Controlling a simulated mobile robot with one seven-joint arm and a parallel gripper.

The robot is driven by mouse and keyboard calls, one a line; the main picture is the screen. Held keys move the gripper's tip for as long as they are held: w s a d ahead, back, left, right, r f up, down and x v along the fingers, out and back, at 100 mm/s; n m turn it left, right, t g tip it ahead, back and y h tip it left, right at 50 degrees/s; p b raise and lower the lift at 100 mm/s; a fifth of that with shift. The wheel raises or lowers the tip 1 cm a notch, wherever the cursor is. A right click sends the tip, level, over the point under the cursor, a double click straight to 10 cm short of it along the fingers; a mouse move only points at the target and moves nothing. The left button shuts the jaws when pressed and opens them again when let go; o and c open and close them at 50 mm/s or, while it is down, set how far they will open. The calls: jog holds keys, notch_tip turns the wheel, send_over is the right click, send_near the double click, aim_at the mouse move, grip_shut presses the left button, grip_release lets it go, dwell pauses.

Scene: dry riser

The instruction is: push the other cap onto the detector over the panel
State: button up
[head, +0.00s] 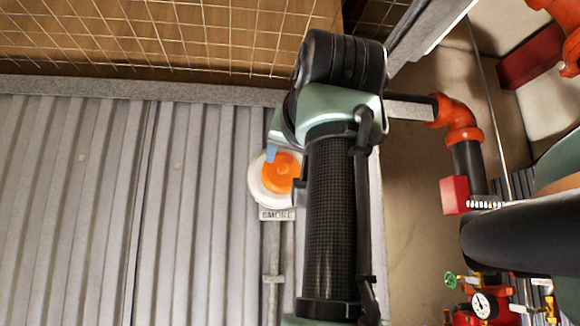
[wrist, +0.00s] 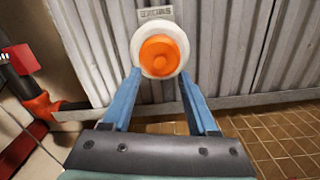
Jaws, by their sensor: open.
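The detector (head: 256,196) is a round white disc on the ribbed metal panel, and it also shows in the wrist view (wrist: 160,28). Contact cannot be judged. In the head view, my arm hides most of the gripper.
A SMOKE label (head: 277,214) and a conduit (head: 273,270) adjoin the detector. The ribbed panel (head: 80,210) is clear to the left. Wire mesh (head: 150,40) lies along the top. Red and black pipes (head: 462,125) and a gauge (head: 484,304) stand to the right.

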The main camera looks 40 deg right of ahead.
jog(key=b+v, duration=0.3)
jog(key=v, duration=0.4)
dwell(0.4)
jog(key=w+a+f+n+t+y+b, duration=0.1)
jog(key=w+a+f+n+t+b, duration=0.2)
jog(key=a+f, duration=0.4)
jog(key=w+a+f+t+y+b, duration=0.15)
jog(key=w+a+f, duration=0.3)
jog(key=f, duration=0.45)
jog(key=s+a+f+n+t+y+b, duration=0.2)
jog(key=s+a+f+t+y, duration=0.1)
jog(key=s+a+f, duration=0.3)
jog(key=s+a+f+n+t+y+b, duration=0.2)
jog(key=s+a+f, duration=0.4)
jog(key=a, duration=0.5)
jog(key=shift+f+n+t+y+b, duration=0.3)
jog(key=shift+f+n+t+y, duration=0.5)
jog(key=shift+t, duration=0.45)
jog(key=shift+a+r, duration=0.1)
